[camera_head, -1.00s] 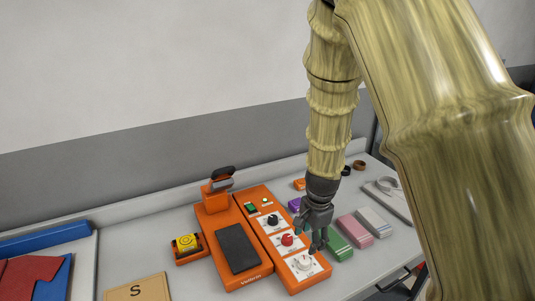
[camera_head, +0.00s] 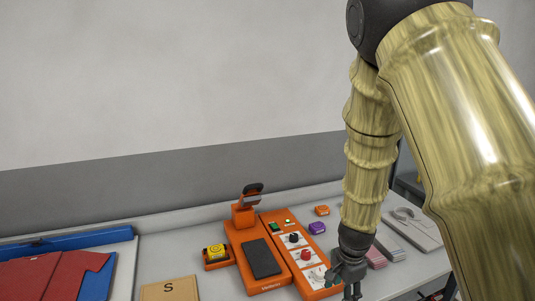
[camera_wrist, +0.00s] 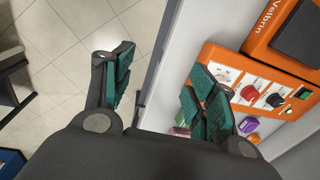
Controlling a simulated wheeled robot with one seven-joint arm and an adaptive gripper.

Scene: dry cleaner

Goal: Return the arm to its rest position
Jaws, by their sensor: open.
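My gripper (camera_head: 347,275) hangs at the end of my wood-patterned arm, over the front right part of the orange machine's control panel (camera_head: 296,240). In the wrist view my gripper (camera_wrist: 155,95) shows its two green-padded fingers spread apart with nothing between them. The floor (camera_wrist: 75,45) and the counter's front edge lie behind them. The panel (camera_wrist: 222,58) with its red and black knobs is right of the fingers in that view. My gripper hides part of the panel's near end.
The orange press (camera_head: 262,257) stands left of the panel, with a yellow-topped orange block (camera_head: 215,257) beside it. A red shirt (camera_head: 50,275), a card marked S (camera_head: 170,290), a purple block (camera_head: 317,228) and a grey item (camera_head: 412,228) lie on the counter. The wall behind is bare.

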